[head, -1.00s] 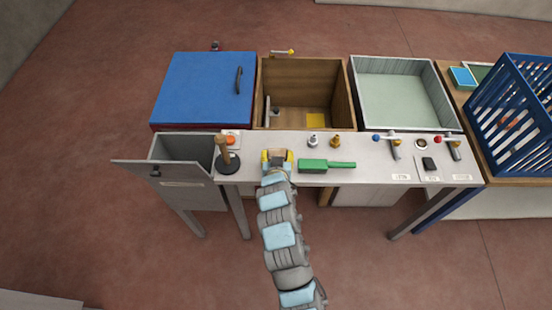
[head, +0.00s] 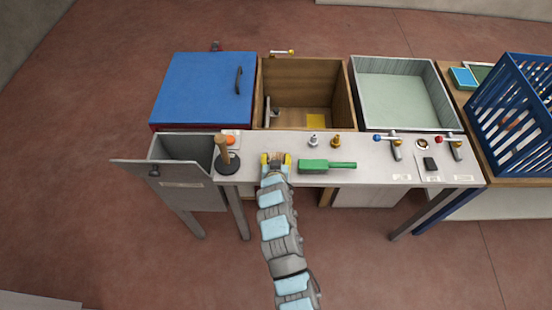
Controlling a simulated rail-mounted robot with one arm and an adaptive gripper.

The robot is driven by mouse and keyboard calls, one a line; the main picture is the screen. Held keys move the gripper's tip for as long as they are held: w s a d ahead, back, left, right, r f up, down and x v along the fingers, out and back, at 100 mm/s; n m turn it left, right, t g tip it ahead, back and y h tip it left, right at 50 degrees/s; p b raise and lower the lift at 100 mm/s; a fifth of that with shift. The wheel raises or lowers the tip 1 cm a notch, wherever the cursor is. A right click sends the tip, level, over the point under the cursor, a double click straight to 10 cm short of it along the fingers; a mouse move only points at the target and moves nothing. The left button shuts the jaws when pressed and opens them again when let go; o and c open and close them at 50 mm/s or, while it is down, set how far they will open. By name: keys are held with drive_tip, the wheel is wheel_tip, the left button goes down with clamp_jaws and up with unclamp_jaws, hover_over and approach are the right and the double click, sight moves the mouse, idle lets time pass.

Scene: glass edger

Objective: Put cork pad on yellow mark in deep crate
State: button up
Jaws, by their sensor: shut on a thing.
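My gripper (head: 276,158), with yellow fingertips, is over the front edge of the white table, left of the green brush. It is shut on a small tan piece, which looks like the cork pad (head: 276,162); the fingers and wrist hide most of it. The deep crate (head: 302,68) is the brown wooden box behind the table, open at the top. The yellow mark (head: 316,121) lies on its floor, toward the front right. My gripper is in front of the crate and outside it.
A grey block (head: 273,108) stands in the crate's left part. A wooden post on a black base (head: 228,161), silver and brass fittings (head: 313,141) and the green brush (head: 326,166) are on the table (head: 375,172). A blue lid (head: 203,88) and a pale tray (head: 403,93) flank the crate.

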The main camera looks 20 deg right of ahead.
drive_tip(key=shift+f, duration=0.15)
drive_tip(key=o, duration=0.8)
drive_tip(key=shift+r, duration=0.25)
drive_tip(key=shift+p+v, duration=0.4)
drive_tip(key=shift+v, duration=5.55)
